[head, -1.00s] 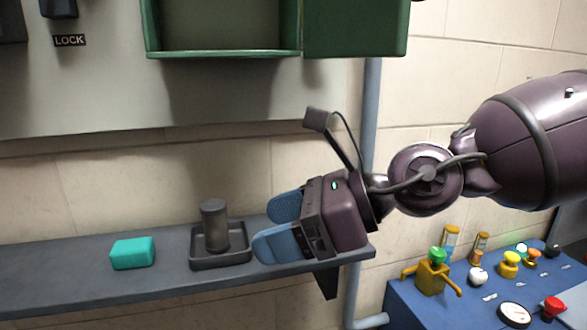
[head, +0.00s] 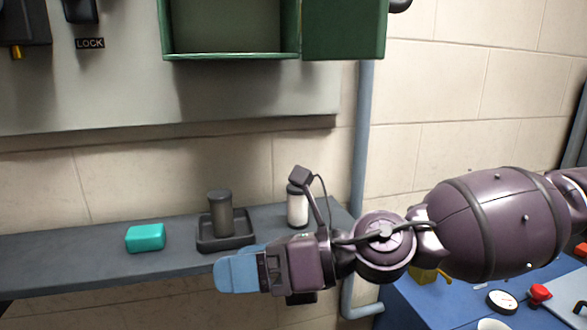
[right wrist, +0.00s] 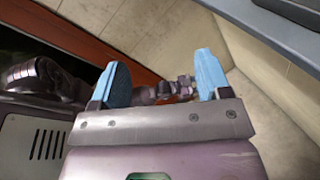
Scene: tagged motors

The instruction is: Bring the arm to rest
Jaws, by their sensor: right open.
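My right arm comes in from the right in the head view, with its purple gripper (head: 237,271) in front of the shelf's front edge. The blue fingers point left and overlap each other in that view. In the right wrist view the gripper (right wrist: 163,82) shows its two blue fingers well apart, with nothing between them. It is open and empty. My left gripper is not in view.
A grey shelf (head: 60,262) holds a teal block (head: 146,238), a dark cylinder (head: 220,212) in a square tray (head: 226,244) and a white cylinder (head: 297,210). A green open cabinet (head: 232,56) hangs above. A blue control panel (head: 430,308) stands lower right.

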